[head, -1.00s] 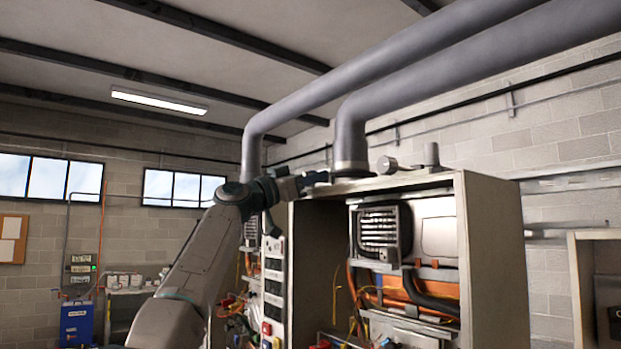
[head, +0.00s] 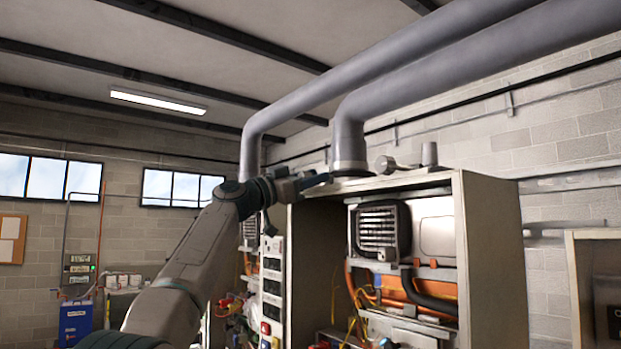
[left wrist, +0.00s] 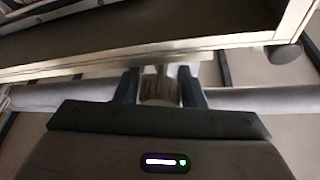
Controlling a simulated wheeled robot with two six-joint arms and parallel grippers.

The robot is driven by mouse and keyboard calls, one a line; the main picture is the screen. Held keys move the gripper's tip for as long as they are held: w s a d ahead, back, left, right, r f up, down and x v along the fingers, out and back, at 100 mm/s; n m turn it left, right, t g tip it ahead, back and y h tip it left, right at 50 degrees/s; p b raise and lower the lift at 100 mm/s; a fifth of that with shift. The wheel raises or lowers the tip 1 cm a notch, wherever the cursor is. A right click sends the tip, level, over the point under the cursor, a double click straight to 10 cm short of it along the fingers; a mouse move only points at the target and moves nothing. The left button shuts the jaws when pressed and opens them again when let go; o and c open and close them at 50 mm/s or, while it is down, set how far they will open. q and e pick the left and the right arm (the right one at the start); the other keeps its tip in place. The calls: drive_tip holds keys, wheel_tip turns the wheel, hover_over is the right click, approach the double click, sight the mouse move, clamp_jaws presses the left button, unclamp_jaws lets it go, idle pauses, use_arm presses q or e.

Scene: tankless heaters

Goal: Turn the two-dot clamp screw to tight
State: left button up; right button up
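My left gripper (head: 318,181) is raised at the top front edge of the open cabinet, just left of the foot of the nearer grey duct (head: 348,140). A collar (head: 350,168) sits around that duct's foot. No clamp screw or dot marks can be made out in either view. In the left wrist view my left gripper (left wrist: 160,88) has its two dark fingers apart. A blurred brownish part (left wrist: 158,84) shows between them, with a light gap beside the right finger; I cannot tell what it is. My right gripper is not in view.
The cabinet (head: 490,260) holds a grilled heater unit (head: 380,232) with orange pipes and wires below it. A grey handle-like part (head: 390,165) and a short cylinder (head: 429,154) are on its top. A second grey duct (head: 251,150) stands to the left.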

use_arm(q)
drive_tip(key=shift+f, duration=0.1)
drive_tip(key=b+v, duration=0.8)
drive_tip(key=v, duration=0.2)
drive_tip(key=shift+s+a, duration=0.15)
drive_tip(key=shift+a, duration=0.2)
drive_tip(key=shift+o, duration=0.2)
drive_tip(key=shift+f, duration=0.1)
